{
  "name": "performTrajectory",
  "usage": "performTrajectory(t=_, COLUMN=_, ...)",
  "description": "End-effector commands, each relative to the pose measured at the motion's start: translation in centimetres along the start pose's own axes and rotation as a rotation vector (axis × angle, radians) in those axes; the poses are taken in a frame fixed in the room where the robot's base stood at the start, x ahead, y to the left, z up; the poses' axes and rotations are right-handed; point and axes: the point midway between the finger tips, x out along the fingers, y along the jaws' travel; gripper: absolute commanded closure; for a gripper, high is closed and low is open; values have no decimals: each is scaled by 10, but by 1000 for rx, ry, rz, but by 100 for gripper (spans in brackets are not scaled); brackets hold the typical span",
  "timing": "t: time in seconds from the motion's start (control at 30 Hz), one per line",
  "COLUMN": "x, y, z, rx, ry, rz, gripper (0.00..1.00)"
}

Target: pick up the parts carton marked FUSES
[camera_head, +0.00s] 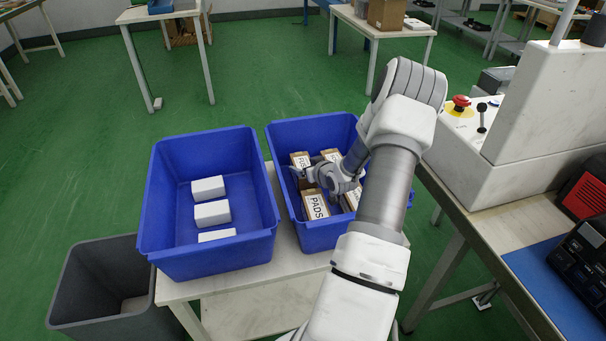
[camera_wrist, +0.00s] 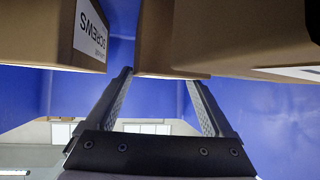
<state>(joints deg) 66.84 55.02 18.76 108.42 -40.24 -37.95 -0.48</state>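The carton marked FUSES (camera_head: 300,160) is a small brown box with a white label, standing at the back left inside the right blue crate (camera_head: 285,127). My gripper (camera_head: 304,174) is down in that crate, close in front of the FUSES carton. In the wrist view my gripper (camera_wrist: 158,78) has its two fingers spread apart. A brown carton (camera_wrist: 154,45) shows at and beyond the fingertips, its label not visible. I cannot tell whether the fingers touch it.
A carton marked PADS (camera_head: 315,204) and two others, (camera_head: 331,155) and (camera_head: 351,199), share the crate. The left blue crate (camera_head: 160,205) holds white boxes. A grey bin (camera_head: 75,290) stands below it.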

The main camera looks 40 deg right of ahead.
Motion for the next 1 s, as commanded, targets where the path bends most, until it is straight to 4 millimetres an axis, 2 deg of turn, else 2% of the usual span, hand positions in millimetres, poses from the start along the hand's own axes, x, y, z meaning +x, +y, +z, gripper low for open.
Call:
performTrajectory(t=0.03, x=0, y=0, z=0, rx=0, ry=0, rz=0, gripper=29)
performTrajectory(t=0.07, x=0, y=0, z=0, rx=0, ry=0, rz=0, gripper=34)
performTrajectory(t=0.4, x=0, y=0, z=1, rx=-1, ry=-1, rz=1, gripper=95)
performTrajectory(t=0.5, x=0, y=1, z=-1, rx=-2, ry=1, rz=1, gripper=100)
performTrajectory(t=0.73, x=-4, y=1, z=-8, rx=-2, ry=1, rz=1, gripper=100)
performTrajectory(t=1.0, x=-30, y=1, z=-56, rx=-5, ry=3, rz=1, gripper=100)
